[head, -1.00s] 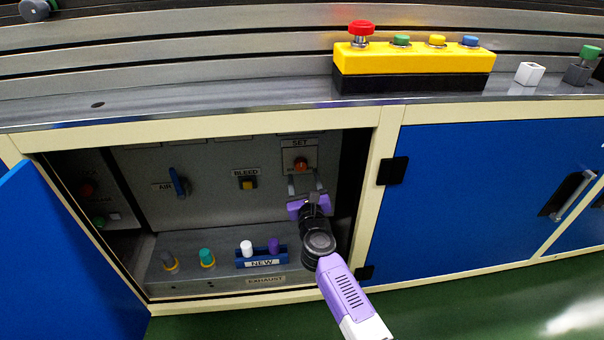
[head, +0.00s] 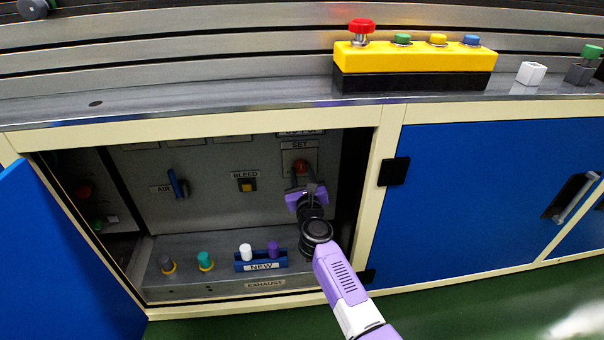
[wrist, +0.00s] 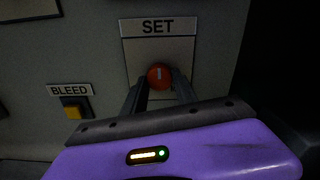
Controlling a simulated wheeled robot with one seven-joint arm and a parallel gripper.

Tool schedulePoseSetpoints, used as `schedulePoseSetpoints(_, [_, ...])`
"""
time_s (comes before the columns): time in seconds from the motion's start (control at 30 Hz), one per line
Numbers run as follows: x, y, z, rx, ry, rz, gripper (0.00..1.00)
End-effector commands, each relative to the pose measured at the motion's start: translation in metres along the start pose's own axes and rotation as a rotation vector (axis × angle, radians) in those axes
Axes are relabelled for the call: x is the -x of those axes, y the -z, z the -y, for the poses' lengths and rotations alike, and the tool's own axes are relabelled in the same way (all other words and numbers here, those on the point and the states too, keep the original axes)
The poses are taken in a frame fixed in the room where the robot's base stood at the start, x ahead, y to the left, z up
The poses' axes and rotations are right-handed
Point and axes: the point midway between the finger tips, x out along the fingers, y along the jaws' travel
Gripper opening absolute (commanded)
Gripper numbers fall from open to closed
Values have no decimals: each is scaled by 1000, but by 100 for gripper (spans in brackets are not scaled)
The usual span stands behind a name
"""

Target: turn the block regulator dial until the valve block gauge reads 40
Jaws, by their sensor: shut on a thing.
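The regulator dial is a round red-orange knob (wrist: 160,76) with a pale mark, under a SET label (wrist: 158,27) in the wrist view. In the head view the dial (head: 300,167) sits on the cabinet's back panel at the right. My gripper (wrist: 160,88) is shut on the dial, with one dark finger at each side; it also shows in the head view (head: 301,180). The dial's pale mark stands about upright. No gauge face shows; a label above SET is cut off by the cabinet's top edge in the head view.
A BLEED button (head: 247,185) and a blue AIR lever (head: 177,184) are left of the dial. A blue NEW holder (head: 261,265) with white and purple pegs stands on the ledge below. The cabinet's right post (head: 378,175) is close beside my arm.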

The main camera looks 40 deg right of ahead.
Motion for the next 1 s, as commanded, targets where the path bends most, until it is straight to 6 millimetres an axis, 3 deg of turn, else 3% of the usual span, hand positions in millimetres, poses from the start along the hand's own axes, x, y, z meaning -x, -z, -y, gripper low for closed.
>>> schedulePoseSetpoints(0.37, [0,-1,0,89,0,-1,0])
schedulePoseSetpoints(1.0, [1,-1,1,591,-2,-2,0])
